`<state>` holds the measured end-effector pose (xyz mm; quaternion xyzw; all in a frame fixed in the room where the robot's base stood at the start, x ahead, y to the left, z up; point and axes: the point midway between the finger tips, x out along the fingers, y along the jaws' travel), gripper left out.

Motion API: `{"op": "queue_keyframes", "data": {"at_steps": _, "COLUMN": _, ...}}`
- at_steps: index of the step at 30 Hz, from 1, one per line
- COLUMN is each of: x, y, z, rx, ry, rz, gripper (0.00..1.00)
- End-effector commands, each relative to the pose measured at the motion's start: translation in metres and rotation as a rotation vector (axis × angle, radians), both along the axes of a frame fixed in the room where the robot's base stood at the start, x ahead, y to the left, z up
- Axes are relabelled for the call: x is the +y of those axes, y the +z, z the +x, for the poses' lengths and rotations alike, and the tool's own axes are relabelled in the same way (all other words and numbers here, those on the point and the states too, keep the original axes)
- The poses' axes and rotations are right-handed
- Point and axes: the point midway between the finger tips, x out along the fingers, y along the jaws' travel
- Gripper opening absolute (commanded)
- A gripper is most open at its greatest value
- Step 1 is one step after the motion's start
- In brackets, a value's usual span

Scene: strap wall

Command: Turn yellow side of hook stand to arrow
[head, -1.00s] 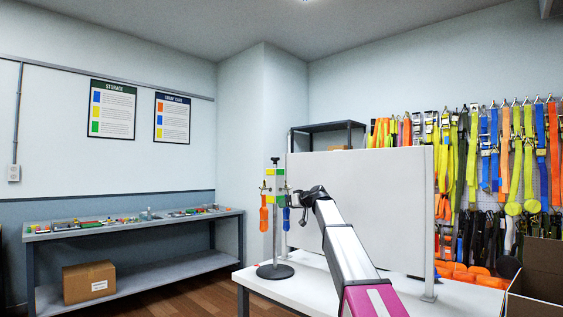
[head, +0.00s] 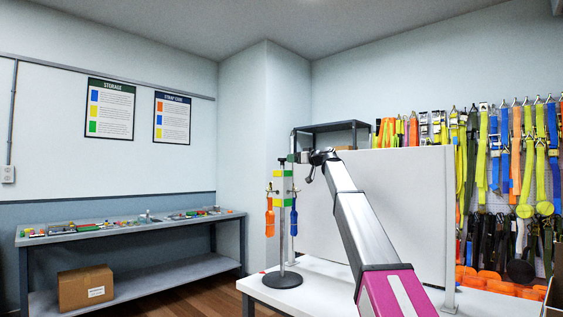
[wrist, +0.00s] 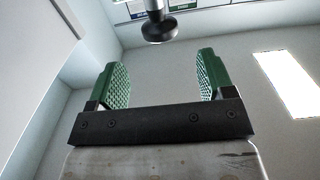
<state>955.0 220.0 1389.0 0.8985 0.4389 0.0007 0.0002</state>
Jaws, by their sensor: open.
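The hook stand (head: 282,258) is upright on the white table, with a round black base, a thin pole and a hub with yellow and green faces (head: 282,190). An orange strap (head: 269,218) hangs on its left and a blue strap (head: 293,218) on its right. My gripper (head: 292,158) is level with the stand's top, close to it. In the wrist view my gripper (wrist: 163,75) is open and empty, with green pads. The stand's black top knob (wrist: 159,28) shows ahead, beyond the fingertips. A small red mark (head: 262,272) lies left of the base; I cannot tell if it is the arrow.
A white upright panel (head: 400,210) stands on the table (head: 325,290) just right of the stand, behind my arm. Straps hang on the wall (head: 520,180) at right. A workbench (head: 130,230) is at left. Air left of the stand is clear.

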Motion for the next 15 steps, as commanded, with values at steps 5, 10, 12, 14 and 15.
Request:
{"op": "queue_keyframes", "data": {"at_steps": 5, "x": 0.019, "y": 0.001, "z": 0.016, "rx": 0.001, "ry": 0.001, "rz": 0.001, "gripper": 0.75}}
{"op": "queue_keyframes", "data": {"at_steps": 10, "x": 0.043, "y": 0.0, "z": 0.035, "rx": 0.002, "ry": 0.001, "rz": 0.0, "gripper": 0.75}}
{"op": "queue_keyframes", "data": {"at_steps": 12, "x": 0.053, "y": 0.0, "z": 0.043, "rx": 0.002, "ry": 0.001, "rz": 0.0, "gripper": 0.75}}
{"op": "queue_keyframes", "data": {"at_steps": 14, "x": 0.061, "y": 0.0, "z": 0.049, "rx": 0.001, "ry": 0.001, "rz": 0.0, "gripper": 0.75}}
{"op": "queue_keyframes", "data": {"at_steps": 15, "x": 0.065, "y": 0.0, "z": 0.053, "rx": 0.001, "ry": 0.001, "rz": 0.0, "gripper": 0.75}}
